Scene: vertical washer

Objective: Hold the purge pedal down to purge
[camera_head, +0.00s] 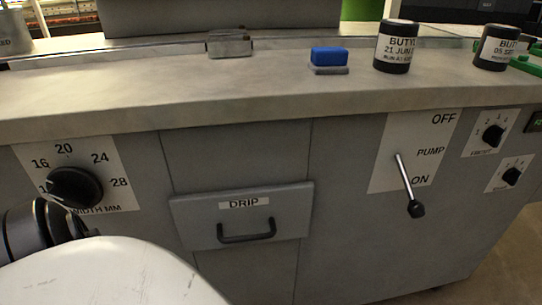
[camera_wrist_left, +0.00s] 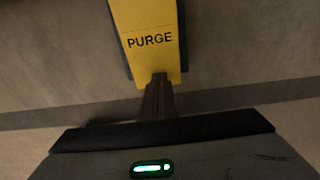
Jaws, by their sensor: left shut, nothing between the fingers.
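The purge pedal (camera_wrist_left: 150,40) is a yellow plate with dark side edges and the word PURGE, at the top middle of the left wrist view. My left gripper (camera_wrist_left: 159,78) is shut and empty. Its dark fingertips overlap the near end of the pedal, just below the lettering. I cannot tell whether they press on it or hover above it, or how far down the pedal is. The head view shows neither the pedal nor either gripper, only a white part of my arm at the lower left.
The grey cabinet front carries a width dial (camera_head: 75,187), a DRIP drawer (camera_head: 243,213) that looks slightly out, and a pump lever (camera_head: 409,185) pointing to ON. On the worktop (camera_head: 190,85) stand a blue block (camera_head: 329,56) and two dark labelled jars (camera_head: 397,47).

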